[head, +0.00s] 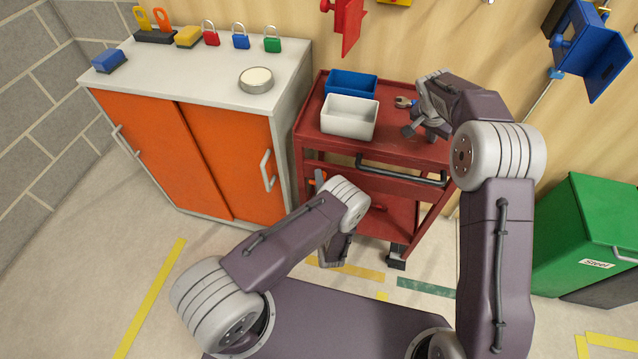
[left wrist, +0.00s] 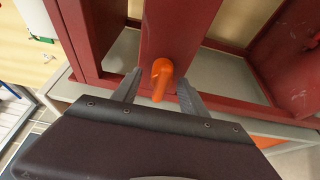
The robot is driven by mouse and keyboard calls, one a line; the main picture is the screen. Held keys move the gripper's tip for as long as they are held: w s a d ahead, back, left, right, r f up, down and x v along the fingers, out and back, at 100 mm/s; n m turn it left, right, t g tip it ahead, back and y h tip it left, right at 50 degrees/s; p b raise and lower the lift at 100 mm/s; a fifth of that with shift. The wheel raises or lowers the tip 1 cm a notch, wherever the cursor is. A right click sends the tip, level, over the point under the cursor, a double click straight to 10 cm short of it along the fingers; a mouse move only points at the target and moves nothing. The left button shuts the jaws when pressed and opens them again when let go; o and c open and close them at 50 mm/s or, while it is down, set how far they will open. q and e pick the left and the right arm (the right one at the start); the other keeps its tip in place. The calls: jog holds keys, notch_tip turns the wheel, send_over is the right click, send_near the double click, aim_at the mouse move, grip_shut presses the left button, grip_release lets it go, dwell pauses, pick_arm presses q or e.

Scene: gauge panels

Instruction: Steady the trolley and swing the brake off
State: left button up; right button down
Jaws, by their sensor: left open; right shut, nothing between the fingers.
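The red trolley (head: 385,130) stands against the wall, right of the cabinet. Its orange brake lever (left wrist: 161,70) is on a red upright in the left wrist view; a small bit of orange shows in the head view, behind my left wrist. My left gripper (left wrist: 159,82) is open, with one finger on each side of the lever; I cannot tell whether they touch it. In the head view my left arm mostly hides this gripper. My right gripper (head: 408,130) is shut and empty, above the trolley's top near its dark push handle (head: 400,174).
The orange-doored cabinet (head: 225,150) stands left, holding several padlocks. A green bin (head: 590,230) stands right. Wall-mounted panels hang above.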

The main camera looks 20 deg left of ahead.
pick_arm(q)
grip_shut()
jog(key=shift+n, duration=0.3)
jog(key=shift+r+n+g+h, duration=0.1)
jog(key=shift+n+g+h, duration=0.25)
jog(key=shift+n, duration=0.55)
jog(key=n+g+h, duration=0.1)
jog(key=n, duration=0.2)
jog(key=shift+n+h, duration=0.25)
jog(key=shift+n, duration=0.05)
jog(key=n+g+h, duration=0.1)
jog(key=n, duration=0.2)
jog(key=shift+w+a+h, duration=0.1)
jog(key=shift+h, duration=0.3)
jog(key=shift+n+h, duration=0.7)
jog(key=shift+n, duration=0.4)
